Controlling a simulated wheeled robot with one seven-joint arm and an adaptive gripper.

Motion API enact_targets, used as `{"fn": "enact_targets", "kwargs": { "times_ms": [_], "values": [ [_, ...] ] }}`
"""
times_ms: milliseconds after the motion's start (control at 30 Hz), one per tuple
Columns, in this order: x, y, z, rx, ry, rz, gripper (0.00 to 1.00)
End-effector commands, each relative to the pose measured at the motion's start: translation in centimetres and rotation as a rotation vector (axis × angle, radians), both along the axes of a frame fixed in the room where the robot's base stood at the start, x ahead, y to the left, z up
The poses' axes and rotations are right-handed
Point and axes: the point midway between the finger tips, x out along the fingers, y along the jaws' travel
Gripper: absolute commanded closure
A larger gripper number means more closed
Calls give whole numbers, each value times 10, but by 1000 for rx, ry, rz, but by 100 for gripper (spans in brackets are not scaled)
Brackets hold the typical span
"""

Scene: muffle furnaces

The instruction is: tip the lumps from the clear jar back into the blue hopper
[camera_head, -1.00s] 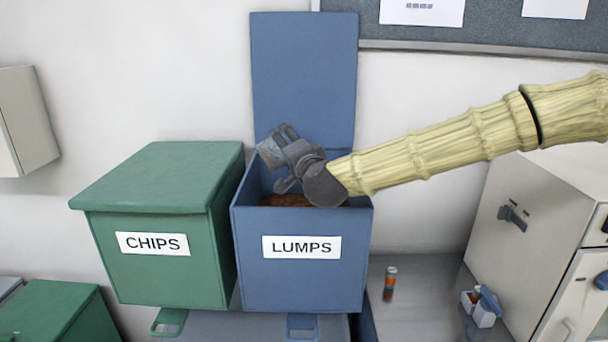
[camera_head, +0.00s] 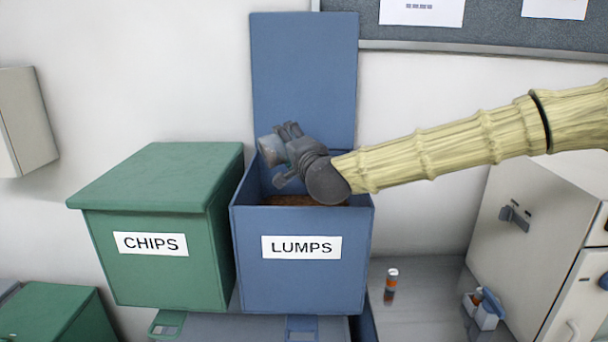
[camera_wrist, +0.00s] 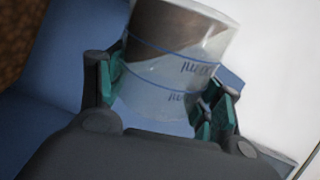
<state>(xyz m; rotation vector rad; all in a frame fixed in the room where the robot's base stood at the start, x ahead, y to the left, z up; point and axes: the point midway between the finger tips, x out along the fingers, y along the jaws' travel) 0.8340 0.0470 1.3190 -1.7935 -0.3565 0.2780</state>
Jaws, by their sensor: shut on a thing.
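The blue hopper (camera_head: 252,280), labelled LUMPS, stands with its lid (camera_head: 305,80) raised upright against the wall. Brown lumps (camera_head: 298,200) show inside it. My gripper (camera_head: 286,146) is over the hopper's opening, near its left rim, and is shut on the clear jar (camera_head: 268,150). In the wrist view the jar (camera_wrist: 165,70) sits between the green-padded fingers, with blue lines and markings on its wall. A dark brown mass (camera_wrist: 170,25) shows at the jar's far end; the part nearer my gripper looks clear. The jar is tilted. No falling lumps can be made out.
A green hopper (camera_head: 150,275) labelled CHIPS stands close to the left, lid shut. On the right are a metal worktop (camera_head: 420,310), a small orange-and-white vial (camera_head: 391,280), a small white-and-blue holder (camera_head: 483,312) and a grey furnace (camera_head: 525,200). A wall board is above.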

Motion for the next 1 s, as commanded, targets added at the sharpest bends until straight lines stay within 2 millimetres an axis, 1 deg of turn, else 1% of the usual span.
{"fn": "enact_targets", "kwargs": {
  "times_ms": [233, 567, 1000],
  "values": [
    [0, -1, 0, 13, 4, -1, 69],
    [2, -4, 1, 106, 43, 1, 69],
    [2, -5, 2, 127, 52, 0, 69]
  ]
}}
